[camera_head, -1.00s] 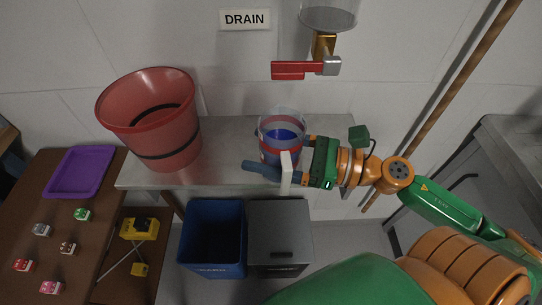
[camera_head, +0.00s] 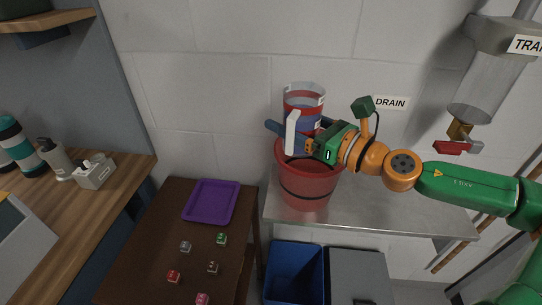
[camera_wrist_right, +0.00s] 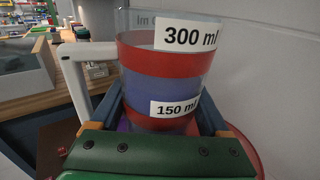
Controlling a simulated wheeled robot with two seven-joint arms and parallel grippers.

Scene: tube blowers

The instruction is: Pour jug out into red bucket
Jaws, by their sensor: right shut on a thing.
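The jug (camera_head: 304,98) is clear with red bands, blue liquid and a white handle, and it is upright above the back part of the red bucket's opening. My right gripper (camera_head: 306,133) is shut on the jug. In the right wrist view the jug (camera_wrist_right: 172,85) stands between the fingers, with labels reading 300 ml and 150 ml. The red bucket (camera_head: 308,188) stands upright on the grey shelf below the jug, and my gripper hides part of its rim. My left gripper is not in view.
The grey shelf (camera_head: 400,205) is clear to the right of the bucket. A brown table (camera_head: 190,240) with a purple tray (camera_head: 212,201) and several small dice is to the left. A blue bin (camera_head: 293,268) stands below the shelf. A red-handled drain valve (camera_head: 452,147) is at the right.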

